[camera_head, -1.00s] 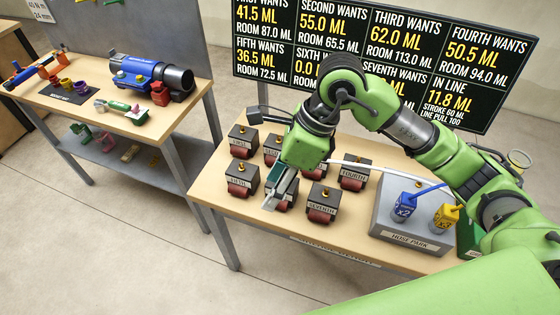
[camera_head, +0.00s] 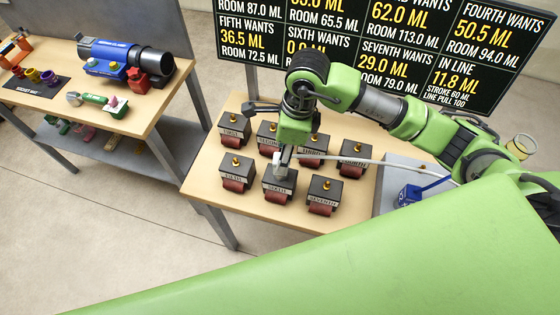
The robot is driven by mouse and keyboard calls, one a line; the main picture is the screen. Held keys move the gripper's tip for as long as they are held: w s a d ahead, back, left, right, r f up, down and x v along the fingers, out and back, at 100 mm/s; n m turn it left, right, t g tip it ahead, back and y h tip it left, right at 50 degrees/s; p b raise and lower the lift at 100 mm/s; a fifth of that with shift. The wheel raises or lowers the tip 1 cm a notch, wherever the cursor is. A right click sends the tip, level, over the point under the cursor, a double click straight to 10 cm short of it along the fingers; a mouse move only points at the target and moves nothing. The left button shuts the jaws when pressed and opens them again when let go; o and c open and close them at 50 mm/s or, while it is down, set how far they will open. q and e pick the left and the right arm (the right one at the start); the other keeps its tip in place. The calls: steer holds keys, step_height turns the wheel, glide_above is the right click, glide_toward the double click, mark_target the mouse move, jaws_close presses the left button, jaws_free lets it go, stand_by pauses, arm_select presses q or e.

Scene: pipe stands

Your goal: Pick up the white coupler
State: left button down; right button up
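My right arm comes in from the right, and its gripper (camera_head: 282,163) points down at the box marked SIXTH (camera_head: 279,186). A pale grey-white piece shows at the fingertips, just above that box's top. I cannot tell whether it is the white coupler or part of the fingers, nor whether the gripper is open or shut. A white hose (camera_head: 375,161) runs from beside the gripper to the right, over the boxes marked THIRD and FOURTH (camera_head: 353,158). The hose's left end is hidden by the gripper. My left gripper is not in view.
Several black boxes with red rollers and brass fittings surround the gripper, including SEVENTH (camera_head: 324,194) and FIFTH (camera_head: 237,172). A second bench (camera_head: 140,112) holds a blue cylinder device. A large sign stands behind.

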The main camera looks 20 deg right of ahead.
steer(key=shift+a+f+p, duration=0.1)
steer(key=shift+f+p, duration=0.1)
steer(key=shift+p, duration=0.15)
steer(key=f, duration=0.1)
steer(key=f+p, duration=0.2)
steer(key=f, duration=0.1)
steer(key=shift+w+a, duration=0.1)
steer(key=shift+a, duration=0.15)
steer(key=shift+w+f, duration=0.15)
steer(key=shift+f, duration=0.2)
steer(key=shift+r, duration=0.1)
steer(key=c, duration=1.3)
steer(key=shift+r, duration=0.1)
